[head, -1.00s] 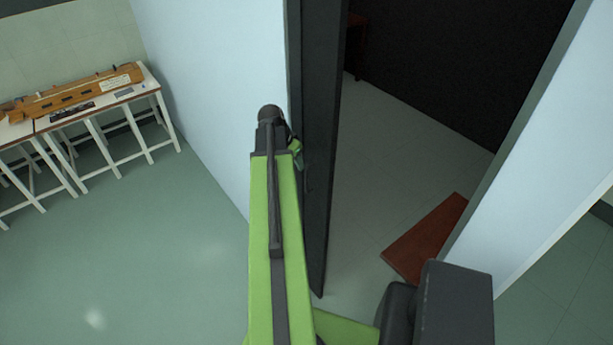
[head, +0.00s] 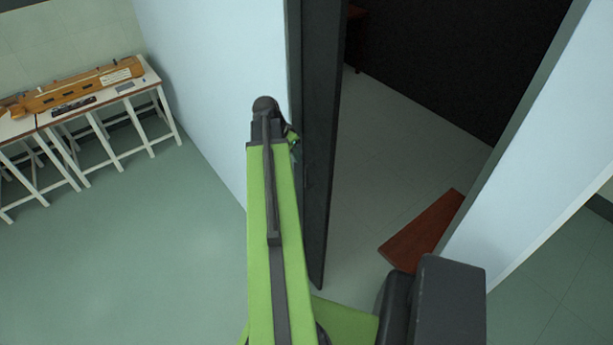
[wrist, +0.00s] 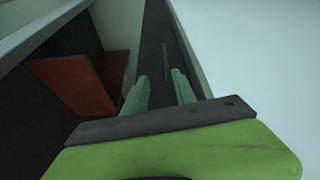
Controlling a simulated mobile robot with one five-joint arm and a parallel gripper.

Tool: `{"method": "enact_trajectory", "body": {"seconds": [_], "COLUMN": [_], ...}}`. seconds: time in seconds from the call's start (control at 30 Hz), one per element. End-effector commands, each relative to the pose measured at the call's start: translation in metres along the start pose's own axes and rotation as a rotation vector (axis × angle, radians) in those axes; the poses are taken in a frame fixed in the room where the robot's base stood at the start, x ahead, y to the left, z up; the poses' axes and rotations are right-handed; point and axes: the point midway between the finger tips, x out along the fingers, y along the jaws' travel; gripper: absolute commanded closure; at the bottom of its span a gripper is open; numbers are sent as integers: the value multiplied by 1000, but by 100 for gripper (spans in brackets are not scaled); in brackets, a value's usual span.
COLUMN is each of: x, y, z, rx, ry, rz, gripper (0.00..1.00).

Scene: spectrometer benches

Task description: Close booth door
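The booth door (head: 322,150) is a dark panel seen nearly edge-on in the head view, standing open at the left side of the booth opening. In the wrist view the dark door face (wrist: 160,35) lies ahead of my gripper, with a thin upright bar (wrist: 166,62) on it that may be its handle. My gripper (wrist: 158,75) has its two green fingers apart, with nothing clearly held between them. In the head view the gripper is mostly hidden behind my arm, close to the door's left face. Whether it touches the door cannot be told.
A reddish-brown board or bench (head: 424,230) is inside the dark booth; it also shows in the wrist view (wrist: 75,80). Pale blue booth walls (head: 215,90) flank the opening. White-legged tables (head: 100,108) stand at the far left. The green floor (head: 130,240) on the left is clear.

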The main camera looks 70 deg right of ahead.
Motion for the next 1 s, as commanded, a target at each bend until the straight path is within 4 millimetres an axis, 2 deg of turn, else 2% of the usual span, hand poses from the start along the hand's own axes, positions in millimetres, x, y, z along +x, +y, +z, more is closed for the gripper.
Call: {"method": "enact_trajectory", "body": {"seconds": [0.03,0.1,0.3,0.5,0.67,1.0], "x": [-14,-13,-32,-45,-49,-49], "y": [1,0,-3,-6,-8,-8], "z": [-2,18,68,102,112,112], "rx": [-1,-3,-5,-3,0,0], "ry": [0,0,1,0,0,0], "rz": [0,-1,-1,-1,1,1], "gripper": [68,68,68,68,68,68]}}
